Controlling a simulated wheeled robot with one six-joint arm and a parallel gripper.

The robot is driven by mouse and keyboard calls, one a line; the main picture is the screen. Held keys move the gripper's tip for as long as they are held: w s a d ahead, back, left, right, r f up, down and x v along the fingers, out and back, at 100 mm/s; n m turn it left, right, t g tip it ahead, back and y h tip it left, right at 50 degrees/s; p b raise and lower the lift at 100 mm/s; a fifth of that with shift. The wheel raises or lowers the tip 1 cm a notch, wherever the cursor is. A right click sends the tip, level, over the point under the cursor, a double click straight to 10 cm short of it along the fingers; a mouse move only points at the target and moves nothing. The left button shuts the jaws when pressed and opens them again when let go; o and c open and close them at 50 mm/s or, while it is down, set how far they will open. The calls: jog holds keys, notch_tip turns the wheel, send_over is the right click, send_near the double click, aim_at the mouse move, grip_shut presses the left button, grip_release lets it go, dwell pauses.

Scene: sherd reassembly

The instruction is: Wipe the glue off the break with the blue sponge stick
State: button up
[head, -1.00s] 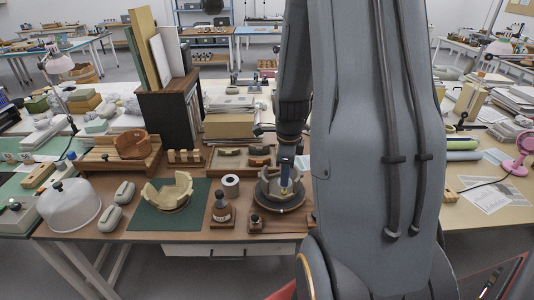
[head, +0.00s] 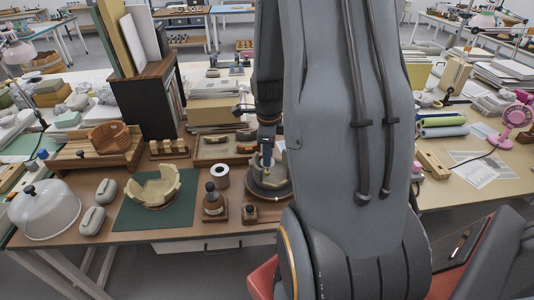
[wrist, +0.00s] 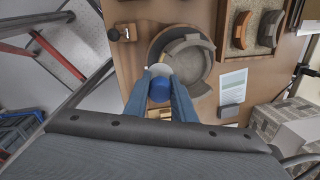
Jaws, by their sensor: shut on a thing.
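The broken pot (head: 281,176) is a grey-beige open vessel with a stepped, broken rim. It stands on a dark round turntable (head: 270,195) and shows from above in the wrist view (wrist: 203,52). My gripper (head: 266,148) points down over the pot's left part. In the wrist view my gripper's fingers (wrist: 160,86) are shut on the blue sponge stick (wrist: 160,92), which also shows upright in the head view (head: 267,158). The stick's lower end is by the pot's edge; I cannot tell whether it touches. Glue on the break is too small to see.
A cream broken bowl (head: 157,189) lies on a green mat (head: 187,213) to the left. A tray of curved sherds (head: 222,150) lies behind.

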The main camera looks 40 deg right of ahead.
jog(key=shift+w+d+f+b, duration=0.1)
jog(key=shift+w+f+b, duration=0.1)
jog(key=shift+f+b, duration=0.7)
jog(key=shift+w+d+f+b, duration=0.2)
jog(key=shift+f+b, duration=0.35)
jog(key=shift+f, duration=0.7)
jog(key=shift+w+d+f+b, duration=0.1)
jog(key=shift+w+f+b, duration=0.15)
jog(key=shift+f+b, duration=0.65)
jog(key=shift+s+d+p, duration=0.9)
jog(key=shift+s+d, duration=0.8)
jog(key=shift+d, duration=1)
notch_tip(320, 180, up, 8)
jog(key=s+a+p, duration=0.1)
jog(key=p, duration=0.5)
jog(key=shift+s, duration=0.3)
jog(key=shift+r, duration=0.15)
jog(key=shift+a+f+b, duration=0.1)
jog(key=shift+f+b, duration=0.15)
jog(key=shift+b, duration=1.65)
